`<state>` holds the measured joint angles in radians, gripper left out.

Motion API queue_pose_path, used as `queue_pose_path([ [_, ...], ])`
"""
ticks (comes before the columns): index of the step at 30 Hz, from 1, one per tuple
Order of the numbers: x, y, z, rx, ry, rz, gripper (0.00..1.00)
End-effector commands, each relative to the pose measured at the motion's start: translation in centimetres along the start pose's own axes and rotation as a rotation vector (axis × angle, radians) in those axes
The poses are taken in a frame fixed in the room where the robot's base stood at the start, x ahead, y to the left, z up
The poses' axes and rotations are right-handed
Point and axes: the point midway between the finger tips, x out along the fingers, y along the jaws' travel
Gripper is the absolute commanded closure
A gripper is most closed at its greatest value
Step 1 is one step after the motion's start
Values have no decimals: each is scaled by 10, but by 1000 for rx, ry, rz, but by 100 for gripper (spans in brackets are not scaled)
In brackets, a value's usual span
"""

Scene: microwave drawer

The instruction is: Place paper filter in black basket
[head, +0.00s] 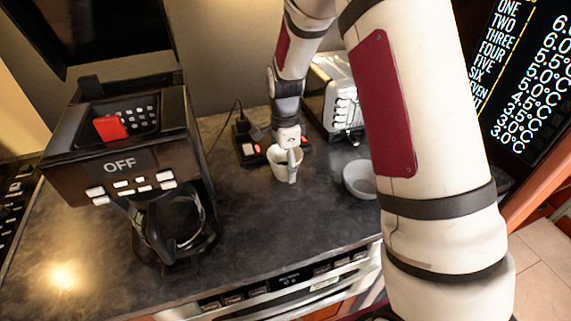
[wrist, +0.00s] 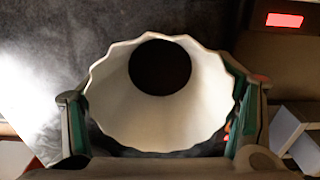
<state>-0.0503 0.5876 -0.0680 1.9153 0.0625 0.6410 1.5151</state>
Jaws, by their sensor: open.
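The white paper filter (head: 284,167) stands on the dark counter in the head view, beneath my gripper (head: 289,148). In the wrist view the filter (wrist: 110,100) has a wavy rim and faces the camera, with a dark round area at its bottom. My gripper (wrist: 160,128) is open, with a green-padded finger on each side of the filter. Whether either pad touches it I cannot tell. A black perforated part (head: 140,116), apparently the basket, shows in the open top of the black coffee maker (head: 115,165), left of my gripper.
A glass carafe (head: 178,225) sits in the coffee maker. A grey bowl (head: 359,180) and a white toaster (head: 335,100) stand to the right. The front counter is clear.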

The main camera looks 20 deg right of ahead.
Motion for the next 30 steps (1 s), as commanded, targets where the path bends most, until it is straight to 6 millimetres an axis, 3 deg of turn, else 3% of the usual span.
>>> queue_pose_path([
  [3,10,0,0,0,0,0,22],
  [10,11,0,0,0,0,-1,22],
  [11,11,0,0,0,0,-1,24],
  [14,11,0,0,0,0,-1,47],
  [15,11,0,0,0,0,-1,50],
  [30,11,0,0,0,0,-1,58],
])
